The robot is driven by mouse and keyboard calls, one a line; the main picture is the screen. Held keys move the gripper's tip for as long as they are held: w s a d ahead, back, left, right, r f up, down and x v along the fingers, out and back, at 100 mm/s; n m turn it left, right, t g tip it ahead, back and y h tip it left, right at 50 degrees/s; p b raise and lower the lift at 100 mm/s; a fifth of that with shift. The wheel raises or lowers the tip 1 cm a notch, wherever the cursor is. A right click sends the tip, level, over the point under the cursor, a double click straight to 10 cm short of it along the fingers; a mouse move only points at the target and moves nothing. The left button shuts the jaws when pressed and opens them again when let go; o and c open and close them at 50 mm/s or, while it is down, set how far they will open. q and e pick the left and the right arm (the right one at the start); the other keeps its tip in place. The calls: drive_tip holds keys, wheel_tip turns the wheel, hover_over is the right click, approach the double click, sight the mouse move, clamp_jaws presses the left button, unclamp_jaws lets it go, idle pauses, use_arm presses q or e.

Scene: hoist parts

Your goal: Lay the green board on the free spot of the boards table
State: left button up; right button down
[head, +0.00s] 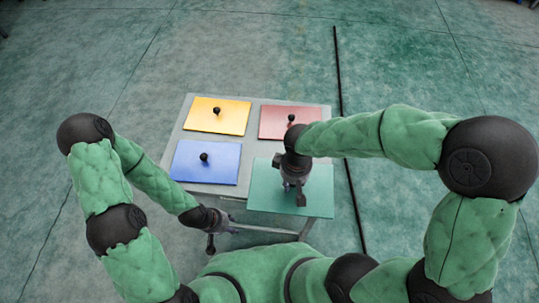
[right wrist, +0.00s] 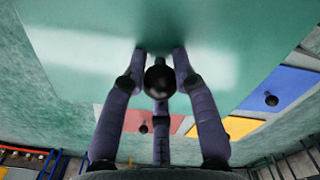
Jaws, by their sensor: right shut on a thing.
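The green board (head: 262,199) is at the front right corner of the grey boards table (head: 178,143), under my right gripper (head: 293,187). It reaches past the table's front edge; I cannot tell whether it touches the top. In the right wrist view the green board (right wrist: 90,45) fills the upper part, and the right gripper's fingers (right wrist: 160,70) close around its black knob (right wrist: 158,82). My left gripper (head: 212,240) hangs in front of the table, away from the boards; its jaws are too small to read.
A yellow board (head: 235,115) lies back left, a red board (head: 272,120) back right, partly behind my right arm, and a blue board (head: 200,170) front left. Each has a black knob. A dark strip (head: 346,115) runs along the floor right of the table.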

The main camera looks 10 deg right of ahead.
drive_tip(key=w+f, duration=0.1)
drive_tip(key=w, duration=0.1)
drive_tip(key=w+f+b, duration=0.1)
drive_tip(key=w, duration=0.2)
drive_tip(key=w+f+b, duration=0.1)
drive_tip(key=w, duration=0.1)
drive_tip(key=shift+w+f, duration=0.3)
drive_tip(key=shift+f, duration=0.05)
drive_tip(key=w+f+b, duration=0.1)
drive_tip(key=w+f, duration=0.2)
drive_tip(key=f, duration=0.1)
drive_tip(key=shift+w+d+f+b, duration=0.1)
drive_tip(key=shift+w+f+b, duration=0.15)
drive_tip(key=shift+w+b, duration=0.15)
drive_tip(key=shift+w+f, duration=0.35)
drive_tip(key=shift+f, duration=0.15)
drive_tip(key=shift+f+b, duration=0.6)
drive_tip(key=shift+f, duration=0.85)
drive_tip(key=shift+f, duration=0.15)
drive_tip(key=c, duration=1)
unclamp_jaws()
